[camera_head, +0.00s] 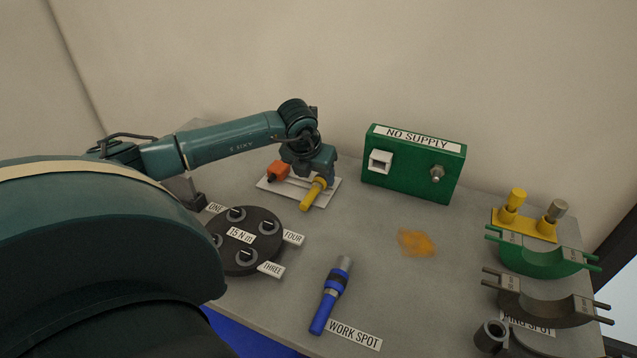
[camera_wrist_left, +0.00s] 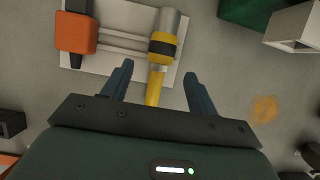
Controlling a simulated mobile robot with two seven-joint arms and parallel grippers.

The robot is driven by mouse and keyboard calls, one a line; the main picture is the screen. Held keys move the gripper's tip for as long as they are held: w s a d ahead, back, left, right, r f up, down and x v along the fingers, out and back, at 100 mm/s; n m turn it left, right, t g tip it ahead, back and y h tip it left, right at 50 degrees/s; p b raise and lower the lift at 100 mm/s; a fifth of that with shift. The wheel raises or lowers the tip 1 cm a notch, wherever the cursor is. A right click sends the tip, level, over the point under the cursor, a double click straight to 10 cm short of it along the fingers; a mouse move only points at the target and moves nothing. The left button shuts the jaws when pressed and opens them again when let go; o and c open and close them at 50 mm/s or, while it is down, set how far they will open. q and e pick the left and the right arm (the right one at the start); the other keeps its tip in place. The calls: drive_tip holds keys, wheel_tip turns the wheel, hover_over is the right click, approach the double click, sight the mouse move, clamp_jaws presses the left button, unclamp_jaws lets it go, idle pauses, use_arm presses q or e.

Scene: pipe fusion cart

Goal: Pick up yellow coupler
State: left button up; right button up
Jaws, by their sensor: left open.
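The yellow coupler (camera_head: 308,198) lies on a white plate (camera_head: 330,201) at the back of the grey table. In the left wrist view it has a yellow handle, a dark band and a grey metal end (camera_wrist_left: 171,22). My left gripper (camera_wrist_left: 160,74) is open, with one finger on each side of the coupler's yellow handle (camera_wrist_left: 153,92). In the head view this gripper (camera_head: 318,180) points down over the coupler and hides part of it. Whether the fingers touch it, I cannot tell. My right gripper is not in view.
An orange block (camera_head: 278,172) lies left of the coupler on the same plate. A green NO SUPPLY box (camera_head: 413,165) stands to the right. A dark round disc (camera_head: 240,250) and a blue tool (camera_head: 328,302) are nearer. An orange patch (camera_head: 417,243) marks bare table.

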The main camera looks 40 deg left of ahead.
sight(318, 182)
use_arm(q)
drive_tip(key=x, duration=0.4)
drive_tip(key=shift+p, duration=0.3)
drive_tip(key=shift+c, duration=0.6)
drive_tip(key=c, duration=1.1)
